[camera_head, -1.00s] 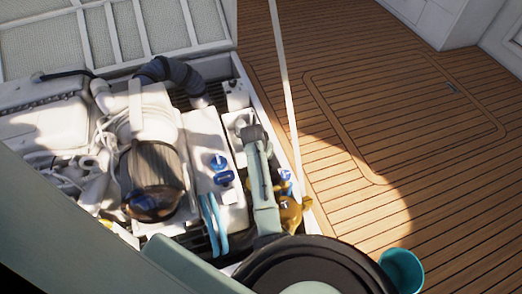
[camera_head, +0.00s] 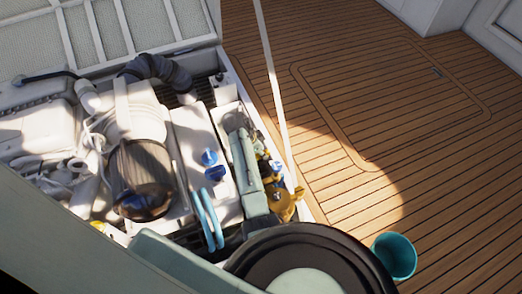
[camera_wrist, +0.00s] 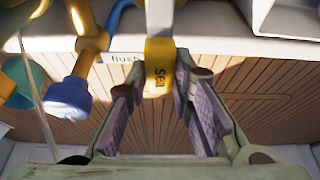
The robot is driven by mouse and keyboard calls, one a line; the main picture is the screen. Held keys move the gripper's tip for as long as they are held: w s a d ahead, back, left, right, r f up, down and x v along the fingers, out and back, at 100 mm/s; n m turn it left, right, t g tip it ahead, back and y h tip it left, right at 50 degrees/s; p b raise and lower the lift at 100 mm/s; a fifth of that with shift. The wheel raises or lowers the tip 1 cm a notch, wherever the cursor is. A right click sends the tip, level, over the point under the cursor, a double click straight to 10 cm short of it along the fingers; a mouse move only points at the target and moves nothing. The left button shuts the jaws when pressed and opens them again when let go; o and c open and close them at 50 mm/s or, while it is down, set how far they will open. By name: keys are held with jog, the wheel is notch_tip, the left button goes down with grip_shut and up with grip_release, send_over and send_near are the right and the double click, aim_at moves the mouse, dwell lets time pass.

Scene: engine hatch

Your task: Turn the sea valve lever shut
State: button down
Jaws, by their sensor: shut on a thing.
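The sea valve lever carries a yellow tag (camera_wrist: 158,75) reading "Sea" and shows at the top middle of the wrist view. My gripper (camera_wrist: 160,90) has one finger on each side of the tagged lever and is shut on it. The lever's upper part runs out of the top of the wrist view. In the head view a brass valve body (camera_head: 284,205) stands at the right edge of the engine hatch, beside my arm. My arm covers much of that area, so the fingers and lever cannot be made out there.
A blue knob (camera_wrist: 68,92) on a brass stem is left of my gripper. A "flush" label (camera_wrist: 120,57) is behind the lever. Blue caps (camera_head: 210,157) and light-blue hoses (camera_head: 207,218) lie left of my arm. A teal bucket (camera_head: 395,257) stands on the open wooden deck (camera_head: 420,170).

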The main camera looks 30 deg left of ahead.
jog(key=shift+d+m, duration=0.15)
jog(key=shift+m, duration=0.15)
jog(key=c, duration=1.4)
grip_release()
jog(key=shift+s+r, duration=0.1)
jog(key=v, duration=1.1)
jog(key=shift+a+r, duration=0.3)
jog(key=shift+r, duration=0.05)
